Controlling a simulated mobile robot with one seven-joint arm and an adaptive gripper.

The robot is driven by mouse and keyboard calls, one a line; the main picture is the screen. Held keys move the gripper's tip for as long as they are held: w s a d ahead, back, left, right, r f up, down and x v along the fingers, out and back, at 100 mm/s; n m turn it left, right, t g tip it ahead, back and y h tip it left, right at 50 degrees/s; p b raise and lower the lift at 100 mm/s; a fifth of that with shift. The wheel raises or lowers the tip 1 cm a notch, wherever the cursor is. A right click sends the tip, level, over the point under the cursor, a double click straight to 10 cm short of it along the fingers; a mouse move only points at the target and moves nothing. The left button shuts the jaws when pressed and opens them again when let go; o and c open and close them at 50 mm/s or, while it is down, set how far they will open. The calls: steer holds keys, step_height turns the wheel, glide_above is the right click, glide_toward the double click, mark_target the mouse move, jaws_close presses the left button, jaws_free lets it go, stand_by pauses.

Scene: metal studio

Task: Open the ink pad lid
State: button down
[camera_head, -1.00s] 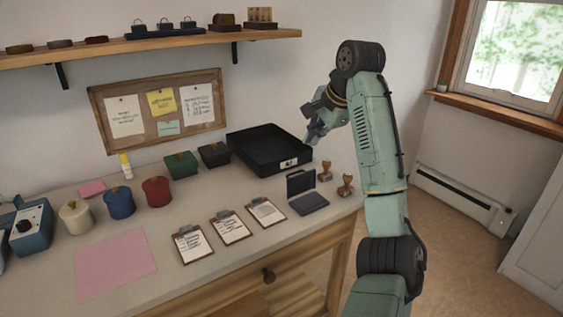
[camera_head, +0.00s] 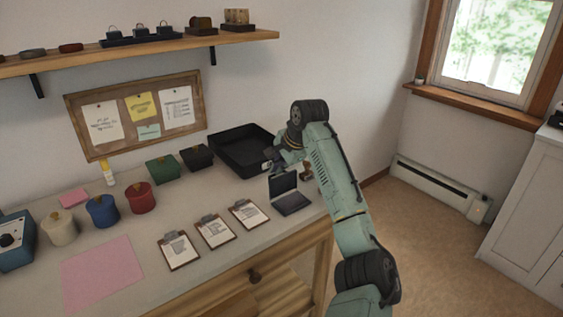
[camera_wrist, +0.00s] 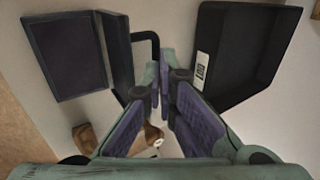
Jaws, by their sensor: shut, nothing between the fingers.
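The ink pad (camera_head: 293,203) lies on the counter near its right front edge, with a dark pad face. Its lid (camera_head: 282,183) stands raised, roughly upright, at the back of the base. In the wrist view the ink pad (camera_wrist: 65,58) is at upper left, and its lid (camera_wrist: 117,50) shows as a narrow dark panel beside it. My gripper (camera_head: 271,158) is above and behind the lid, between it and the black tray. In the wrist view my gripper (camera_wrist: 163,82) is shut and empty, to the right of the lid. I cannot tell whether it touches the lid.
The black tray (camera_head: 222,160) stands behind the ink pad. A wooden stamp (camera_head: 306,173) is partly hidden by my arm; stamps also show in the wrist view (camera_wrist: 84,137). Clipboards (camera_head: 246,213) lie to the left of the pad. The counter's front strip is clear.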

steer(key=shift+w+a+r+p, duration=0.1)
steer(key=shift+w+a+p, duration=0.25)
steer(key=shift+p, duration=0.65)
steer(key=shift+w+a+p, duration=0.1)
steer(key=shift+p, duration=0.2)
steer(key=shift+w+a+f, duration=0.15)
steer(key=shift+w+f, duration=0.2)
steer(key=shift+f, duration=0.15)
steer(key=shift+s, duration=0.1)
steer(key=shift+s+r, duration=0.1)
